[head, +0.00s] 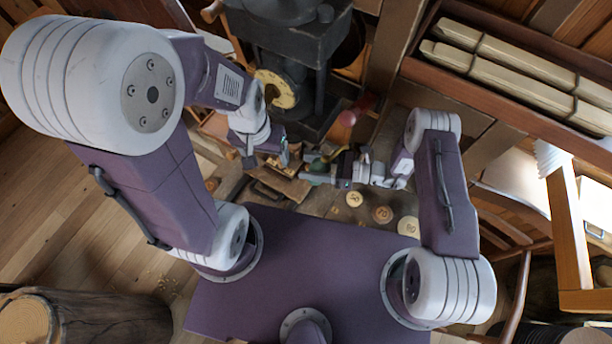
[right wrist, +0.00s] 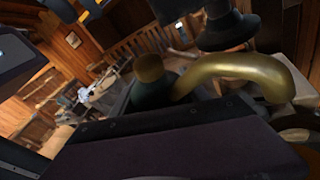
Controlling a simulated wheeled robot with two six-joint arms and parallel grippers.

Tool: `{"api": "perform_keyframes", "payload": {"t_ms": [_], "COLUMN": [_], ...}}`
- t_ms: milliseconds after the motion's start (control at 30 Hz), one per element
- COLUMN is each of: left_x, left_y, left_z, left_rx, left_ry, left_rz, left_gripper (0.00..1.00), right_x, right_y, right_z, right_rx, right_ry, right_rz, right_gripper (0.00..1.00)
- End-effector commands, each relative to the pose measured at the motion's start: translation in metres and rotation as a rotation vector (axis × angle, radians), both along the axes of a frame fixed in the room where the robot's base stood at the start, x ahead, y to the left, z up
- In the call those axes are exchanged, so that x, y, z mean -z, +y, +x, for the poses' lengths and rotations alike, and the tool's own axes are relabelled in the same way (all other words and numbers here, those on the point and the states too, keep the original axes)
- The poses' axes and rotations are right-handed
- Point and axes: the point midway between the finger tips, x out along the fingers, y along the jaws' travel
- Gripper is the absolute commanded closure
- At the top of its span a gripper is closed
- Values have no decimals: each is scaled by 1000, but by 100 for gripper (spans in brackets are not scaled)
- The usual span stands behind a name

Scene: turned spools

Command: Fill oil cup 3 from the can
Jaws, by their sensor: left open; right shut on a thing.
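The oil can (head: 318,166) is a small dark green body with a curved brass spout (head: 336,153), in the middle of the head view. My right gripper (head: 326,180) is shut on it. In the right wrist view the can's dark body (right wrist: 152,92) has a brass cap, and the brass spout (right wrist: 238,68) arches to the right. My left gripper (head: 284,158) is open and empty, just left of the can. I cannot make out oil cup 3 or any cup number. A dark flared part (right wrist: 228,30) stands behind the spout; I cannot tell what it is.
Round wooden discs (head: 382,214) lie on the bench in front. A rack with wrapped bars (head: 500,70) is at the upper right.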

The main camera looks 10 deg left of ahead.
Motion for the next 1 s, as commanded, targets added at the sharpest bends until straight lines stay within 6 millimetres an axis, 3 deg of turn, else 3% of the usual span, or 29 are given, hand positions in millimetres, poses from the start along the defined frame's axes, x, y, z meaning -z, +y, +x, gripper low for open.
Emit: {"api": "perform_keyframes", "payload": {"t_ms": [33, 100, 333, 1000], "left_x": [13, 22, 40, 44], "left_y": [0, 0, 0, 0], "left_z": [0, 0, 0, 0], "left_rx": [0, 0, 0, 0], "left_ry": [0, 0, 0, 0], "left_rz": [0, 0, 0, 0], "left_gripper": [25, 25, 25, 25], "right_x": [4, -2, -20, -25], "right_y": [-2, -5, -10, -11], "right_z": [2, 6, 11, 12], "right_rx": [1, 2, 1, 4], "right_ry": [38, 101, 264, 311], "right_rz": [39, 96, 247, 280], "right_gripper": [100, 100, 100, 100]}}
